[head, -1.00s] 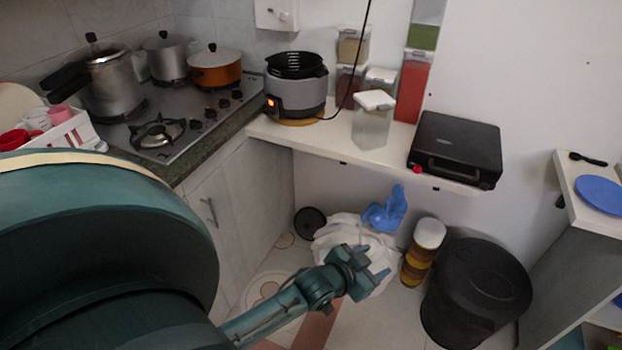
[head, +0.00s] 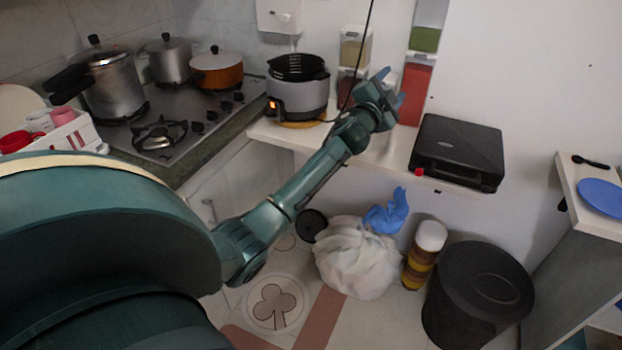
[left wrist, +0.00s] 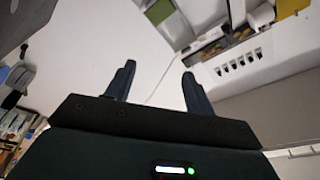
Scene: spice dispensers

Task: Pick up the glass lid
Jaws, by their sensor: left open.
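I cannot tell for certain which thing is the glass lid. Lids with dark knobs sit on the orange pot (head: 217,73), the small silver pot (head: 169,64) and the tall silver pot (head: 113,88), all on the stove at the left. My left gripper (head: 392,86) is raised over the wall shelf, in front of the clear spice containers, and partly hides them. It is open. In the left wrist view its two fingers (left wrist: 158,78) stand apart with only pale wall between them. My right gripper is not in view.
A grey cooker (head: 298,95) stands on the white shelf (head: 262,132), left of my gripper. A black grill (head: 457,150) sits at the shelf's right. A container with red contents (head: 413,92) stands close to my gripper. Below are a white bag (head: 357,262) and a black bin (head: 477,297).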

